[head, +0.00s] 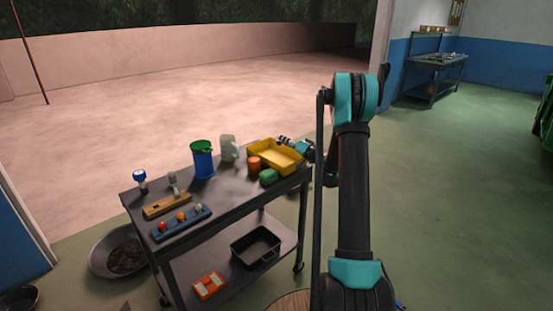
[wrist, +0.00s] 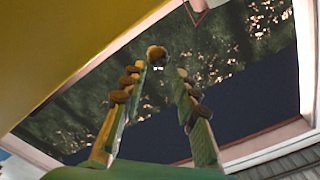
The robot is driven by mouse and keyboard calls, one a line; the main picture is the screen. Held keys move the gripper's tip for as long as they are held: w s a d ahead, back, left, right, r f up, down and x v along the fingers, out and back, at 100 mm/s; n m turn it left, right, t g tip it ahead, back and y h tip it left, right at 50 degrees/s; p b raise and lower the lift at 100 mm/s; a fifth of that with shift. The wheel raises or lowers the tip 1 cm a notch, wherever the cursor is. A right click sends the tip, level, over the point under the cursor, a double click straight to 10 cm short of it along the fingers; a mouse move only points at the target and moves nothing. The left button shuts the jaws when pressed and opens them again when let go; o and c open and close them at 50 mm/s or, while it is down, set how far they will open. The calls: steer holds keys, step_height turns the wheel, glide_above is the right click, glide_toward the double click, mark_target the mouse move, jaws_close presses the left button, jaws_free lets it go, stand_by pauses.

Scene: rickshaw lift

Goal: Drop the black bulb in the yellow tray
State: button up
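The yellow tray (head: 262,160) sits at the far right end of the dark cart top. My gripper (head: 284,139) is at the tray's far right edge in the head view, with its fingers pointing left. In the wrist view my gripper (wrist: 161,70) has its two fingers apart. A small rounded brown thing (wrist: 157,53) shows at the fingertips, nearer the left finger; I cannot tell what it is or whether it is touched. A yellow surface, apparently the tray (wrist: 60,45), fills the upper left there. I cannot pick out a black bulb in either view.
A blue rack (head: 181,222) and a wooden block (head: 167,206) are at the left. A dark bin (head: 255,247) is below.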

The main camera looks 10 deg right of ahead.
steer(key=shift+o, duration=1)
steer(key=shift+s+d, duration=0.1)
steer(key=v, duration=1.1)
steer(key=shift+s+d, duration=0.2)
steer(key=shift+s, duration=0.15)
